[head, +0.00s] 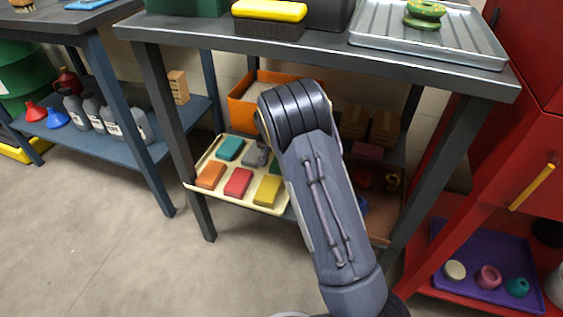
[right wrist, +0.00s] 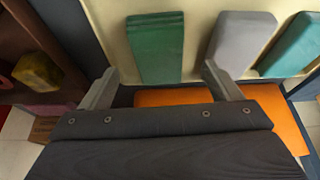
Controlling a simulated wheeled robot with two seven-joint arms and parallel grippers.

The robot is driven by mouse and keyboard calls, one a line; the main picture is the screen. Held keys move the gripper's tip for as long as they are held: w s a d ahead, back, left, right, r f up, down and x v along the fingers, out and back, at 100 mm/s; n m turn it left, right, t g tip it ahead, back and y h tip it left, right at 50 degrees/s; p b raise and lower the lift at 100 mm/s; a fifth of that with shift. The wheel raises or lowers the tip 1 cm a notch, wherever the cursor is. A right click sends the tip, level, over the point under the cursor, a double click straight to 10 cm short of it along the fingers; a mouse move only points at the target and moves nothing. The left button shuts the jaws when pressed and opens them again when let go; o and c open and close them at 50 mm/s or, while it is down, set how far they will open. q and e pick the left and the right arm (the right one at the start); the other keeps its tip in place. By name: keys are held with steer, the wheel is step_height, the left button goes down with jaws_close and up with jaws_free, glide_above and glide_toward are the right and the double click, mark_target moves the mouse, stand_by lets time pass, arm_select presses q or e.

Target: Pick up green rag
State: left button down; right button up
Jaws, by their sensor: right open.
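The green rag (right wrist: 155,47) is a folded block lying on the cream tray (right wrist: 108,45) in the right wrist view. In the head view only a sliver of the green rag (head: 274,166) shows at the tray's (head: 192,186) right side, the rest hidden by my right arm. My right gripper (right wrist: 161,80) is open and empty. Its two fingers point toward the green rag, one to each side of its near end; I cannot tell the height gap. In the head view the arm hides this gripper. My left gripper is in neither view.
A grey rag (right wrist: 242,40) lies close beside the right finger, with a teal rag (right wrist: 294,45) beyond. Orange (head: 210,175), red (head: 238,183) and yellow (head: 268,190) rags fill the tray's front. An orange bin (head: 240,112) stands behind the tray. The tabletop (head: 318,50) overhangs this shelf.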

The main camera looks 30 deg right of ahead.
steer(key=b+x, duration=0.2)
steer(key=x, duration=0.2)
steer(key=shift+w+d+f+b, duration=0.15)
steer(key=shift+d+f+b, duration=0.05)
steer(key=shift+f+b, duration=0.1)
steer(key=shift+r, duration=0.15)
steer(key=c, duration=1.1)
